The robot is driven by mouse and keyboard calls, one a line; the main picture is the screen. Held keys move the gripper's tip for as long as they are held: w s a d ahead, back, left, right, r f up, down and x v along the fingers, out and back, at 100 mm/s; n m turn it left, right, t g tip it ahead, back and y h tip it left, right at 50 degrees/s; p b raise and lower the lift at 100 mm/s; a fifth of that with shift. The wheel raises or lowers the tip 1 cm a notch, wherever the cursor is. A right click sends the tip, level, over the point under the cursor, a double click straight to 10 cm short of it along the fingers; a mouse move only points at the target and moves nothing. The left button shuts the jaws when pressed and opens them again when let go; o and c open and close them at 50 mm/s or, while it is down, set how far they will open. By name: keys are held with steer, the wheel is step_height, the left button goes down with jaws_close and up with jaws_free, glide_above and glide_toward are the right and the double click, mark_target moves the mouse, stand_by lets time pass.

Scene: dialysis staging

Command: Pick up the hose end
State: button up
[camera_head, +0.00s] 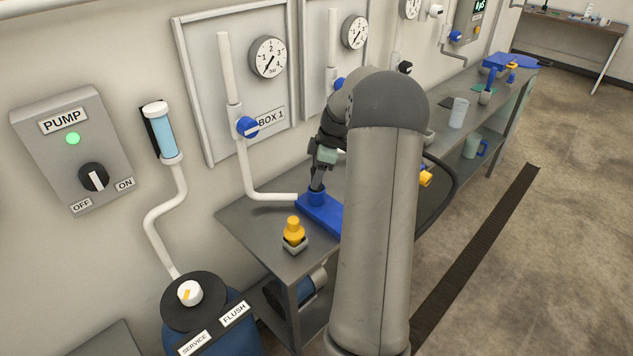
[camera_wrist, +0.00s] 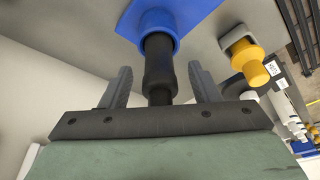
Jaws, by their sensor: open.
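A black hose end (camera_wrist: 158,68) stands in the round blue socket (camera_wrist: 155,22) of a blue base (camera_head: 321,213) on the metal bench. My gripper (camera_wrist: 160,76) is open, with one finger on each side of the black part and a gap visible at both sides. In the head view my gripper (camera_head: 318,180) points down just above the blue socket (camera_head: 317,197). My arm hides the right part of the blue base and any hose beyond it.
A yellow fitting (camera_head: 293,231) in a grey block stands near the bench's left end; it also shows in the wrist view (camera_wrist: 252,64). A white pipe (camera_head: 246,170) with a blue valve (camera_head: 247,127) runs down the wall panel close behind. A clear cup (camera_head: 458,112) stands further along.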

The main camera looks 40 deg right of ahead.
steer(key=shift+x, duration=1.05)
steer(key=c, duration=1.2)
